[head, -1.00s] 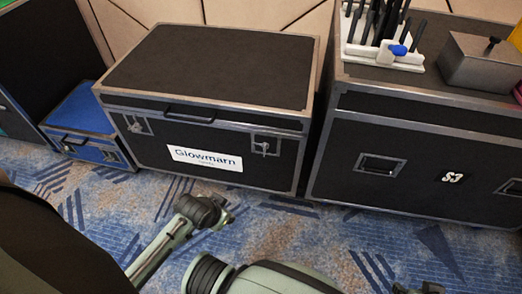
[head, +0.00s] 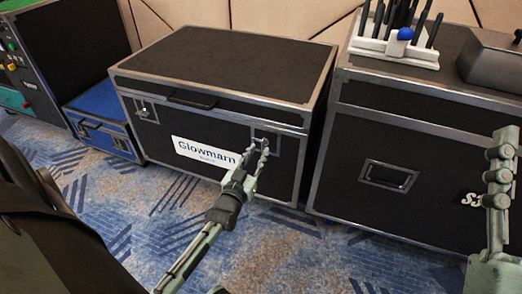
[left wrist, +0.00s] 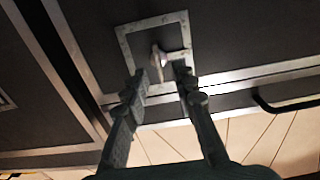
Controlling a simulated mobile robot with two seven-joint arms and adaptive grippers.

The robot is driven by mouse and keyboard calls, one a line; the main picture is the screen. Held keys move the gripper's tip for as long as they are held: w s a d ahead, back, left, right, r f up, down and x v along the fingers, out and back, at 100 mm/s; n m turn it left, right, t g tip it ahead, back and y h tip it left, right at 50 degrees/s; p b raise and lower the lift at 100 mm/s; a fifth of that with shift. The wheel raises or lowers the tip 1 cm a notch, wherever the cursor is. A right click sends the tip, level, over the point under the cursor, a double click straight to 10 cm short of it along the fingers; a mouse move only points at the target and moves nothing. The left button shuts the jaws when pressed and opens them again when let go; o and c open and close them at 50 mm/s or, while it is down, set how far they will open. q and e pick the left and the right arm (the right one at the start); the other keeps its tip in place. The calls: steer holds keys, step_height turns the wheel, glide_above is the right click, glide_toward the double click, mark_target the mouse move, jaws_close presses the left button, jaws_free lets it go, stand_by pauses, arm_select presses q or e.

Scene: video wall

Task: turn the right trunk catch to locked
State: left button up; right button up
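The black trunk (head: 230,62) with metal edges and a "Glowmarn" label stands shut against the wall. Its right catch (head: 266,139) is on the front face, right of the label, partly hidden by my left gripper (head: 258,150). In the left wrist view, the catch knob (left wrist: 159,62) sits in a square metal plate. My left gripper (left wrist: 161,76) is open there, with one finger on each side of the knob; contact cannot be told. The left catch (head: 142,109) is clear. My right gripper (head: 503,150) shows at the right edge, its opening unclear.
A blue case (head: 103,112) stands left of the trunk. A larger black case (head: 400,125) stands close on the right, with a white rack (head: 395,48) and a grey box (head: 492,60) on top. Patterned carpet in front is free.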

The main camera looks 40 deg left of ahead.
mark_target(262, 146)
arm_select(q)
steer(key=shift+x, duration=1.6)
steer(key=shift+c, duration=0.4)
steer(key=c, duration=0.5)
jaws_close()
steer(key=shift+r, duration=0.1)
